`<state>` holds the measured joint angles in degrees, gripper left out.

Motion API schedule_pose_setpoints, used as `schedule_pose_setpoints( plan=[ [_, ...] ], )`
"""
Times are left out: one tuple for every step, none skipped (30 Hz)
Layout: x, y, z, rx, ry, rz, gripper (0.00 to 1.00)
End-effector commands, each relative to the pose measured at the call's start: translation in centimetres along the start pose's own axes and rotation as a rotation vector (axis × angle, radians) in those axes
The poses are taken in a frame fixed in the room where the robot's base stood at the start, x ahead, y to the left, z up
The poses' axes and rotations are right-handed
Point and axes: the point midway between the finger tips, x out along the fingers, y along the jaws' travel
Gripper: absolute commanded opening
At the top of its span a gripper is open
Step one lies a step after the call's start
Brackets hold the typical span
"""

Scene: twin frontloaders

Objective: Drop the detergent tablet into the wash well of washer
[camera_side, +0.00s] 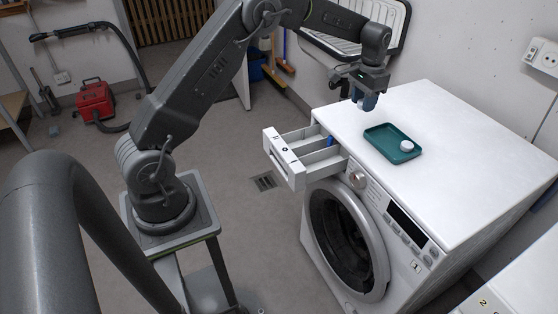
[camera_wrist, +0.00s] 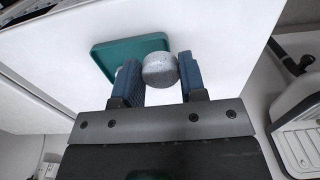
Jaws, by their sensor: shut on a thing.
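My gripper (camera_side: 366,99) is above the back left part of the white washer top, shut on a round grey-blue detergent tablet. The wrist view shows the tablet (camera_wrist: 160,70) between the two blue fingers; in the side view I cannot make it out. The washer (camera_side: 435,150) carries a label "1". Its detergent drawer (camera_side: 287,160) is pulled open at the front left, with separate wells and a blue piece (camera_side: 330,141) inside. The held tablet is apart from the drawer, up and to its right.
A green tray (camera_side: 376,130) lies on the washer top with a white tablet (camera_side: 407,146) on it. A second white machine labelled "2" (camera_side: 515,290) stands at lower right. A sink (camera_side: 355,25) is on the back wall. A red vacuum (camera_side: 95,101) sits on the floor.

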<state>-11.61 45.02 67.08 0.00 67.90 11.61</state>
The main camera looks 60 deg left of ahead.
Motion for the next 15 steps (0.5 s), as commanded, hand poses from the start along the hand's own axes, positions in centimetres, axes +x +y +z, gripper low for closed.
schedule_pose_setpoints(
  plan=[
    [0.0,0.0,0.0,0.000,0.000,0.000,0.16],
    [0.1,-0.1,0.1,-0.001,0.000,0.000,0.16],
    [0.2,-0.4,0.2,-0.002,-0.002,0.000,0.16],
    [0.4,-0.7,0.4,-0.003,-0.003,0.000,0.16],
    [0.6,-1.1,0.7,-0.003,-0.002,0.000,0.16],
    [1.0,-1.9,1.2,-0.005,-0.003,0.000,0.16],
    [1.3,-2.6,1.6,-0.006,-0.003,0.001,0.16],
    [1.7,-3.3,2.1,-0.006,-0.004,0.001,0.16],
    [2.4,-4.4,3.0,-0.008,-0.004,0.001,0.16],
    [2.8,-5.2,3.7,-0.008,-0.004,0.001,0.16],
    [3.3,-6.0,4.4,-0.008,-0.005,0.001,0.16],
    [4.0,-7.0,5.5,-0.009,-0.005,0.002,0.16],
    [4.4,-7.8,6.2,-0.009,-0.005,0.002,0.16],
    [4.9,-8.4,7.0,-0.008,-0.004,0.001,0.16],
    [5.5,-9.2,8.1,-0.008,-0.003,0.002,0.16]
  ],
)
